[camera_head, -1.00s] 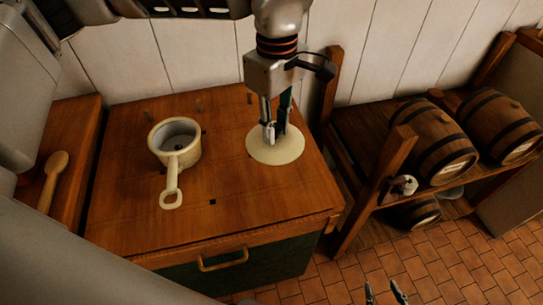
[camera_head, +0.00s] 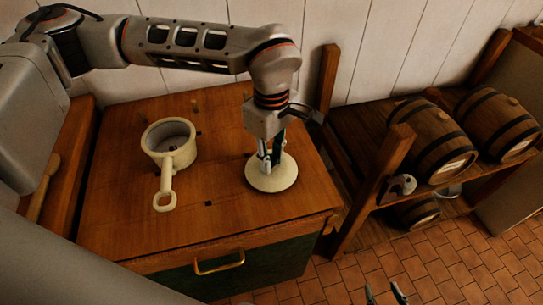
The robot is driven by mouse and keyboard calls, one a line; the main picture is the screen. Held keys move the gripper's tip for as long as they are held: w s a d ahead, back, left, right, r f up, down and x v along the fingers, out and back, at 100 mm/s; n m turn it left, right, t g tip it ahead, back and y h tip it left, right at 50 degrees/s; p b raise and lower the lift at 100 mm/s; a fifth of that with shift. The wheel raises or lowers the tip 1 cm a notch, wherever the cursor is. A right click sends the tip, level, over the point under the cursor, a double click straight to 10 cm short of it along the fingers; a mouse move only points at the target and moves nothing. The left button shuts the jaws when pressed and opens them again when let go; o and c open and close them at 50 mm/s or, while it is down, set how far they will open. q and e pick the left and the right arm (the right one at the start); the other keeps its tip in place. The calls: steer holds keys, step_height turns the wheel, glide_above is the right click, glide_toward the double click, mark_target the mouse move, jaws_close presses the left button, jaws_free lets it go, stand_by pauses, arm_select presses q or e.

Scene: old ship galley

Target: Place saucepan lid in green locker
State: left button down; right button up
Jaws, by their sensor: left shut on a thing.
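The cream saucepan lid (camera_head: 272,182) is a round disc at the right part of the wooden top of the green locker (camera_head: 180,225). My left gripper (camera_head: 268,160) comes down from above and is shut on the lid's knob, which its fingers hide. I cannot tell whether the lid touches the wood or is just above it. The locker's front is dark green with a brass handle (camera_head: 219,264), and its top is closed. My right gripper (camera_head: 385,293) shows only its fingertips at the bottom edge, spread apart and empty.
A cream saucepan (camera_head: 170,148) stands on the locker top, left of the lid, handle toward the front. A wooden spoon (camera_head: 44,190) lies at far left. A rack with barrels (camera_head: 430,138) stands on the right. Tiled floor (camera_head: 440,265) is clear in front of it.

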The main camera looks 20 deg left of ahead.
arm_select(q)
steer(key=shift+f, duration=0.15)
steer(key=c, duration=1.8)
jaws_free()
step_height(320, 180, up, 12)
steer(key=shift+r+p, duration=0.2)
steer(key=shift+p, duration=0.45)
